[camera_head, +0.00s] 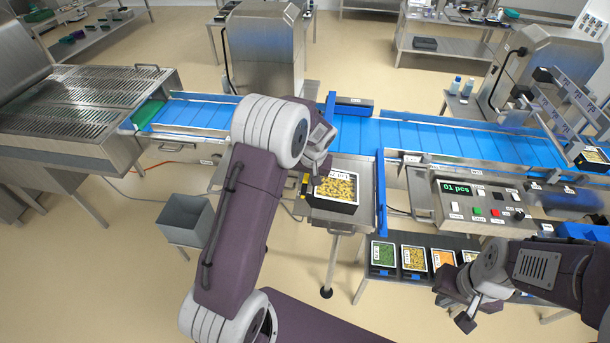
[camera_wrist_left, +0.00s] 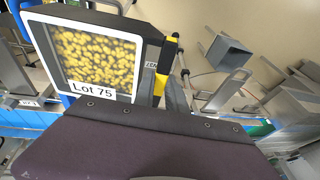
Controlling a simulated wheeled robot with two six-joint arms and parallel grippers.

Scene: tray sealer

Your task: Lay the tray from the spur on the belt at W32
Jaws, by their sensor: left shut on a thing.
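The tray (camera_head: 336,207) is black, with yellow pieces under a clear top, and is at the steel spur table (camera_head: 352,168) beside the belt. In the left wrist view the tray (camera_wrist_left: 148,42) shows a white label reading "Lot 75". My left gripper (camera_head: 306,186) is shut on the tray's left edge; a yellow finger part shows there. I cannot tell whether the tray rests on the spur or is just above it. The blue belt (camera_head: 425,137) runs behind the spur. I cannot read a W32 mark. My right gripper (camera_head: 455,309) is low at the right, its opening unclear.
Several filled trays, one with green contents (camera_head: 382,255), stand on a low rack in front. A control panel (camera_head: 482,208) reads "01 pcs". A grey bin (camera_head: 185,218) stands at left. A blue guide bar (camera_head: 381,190) borders the spur. Another tray (camera_head: 592,158) is at far right.

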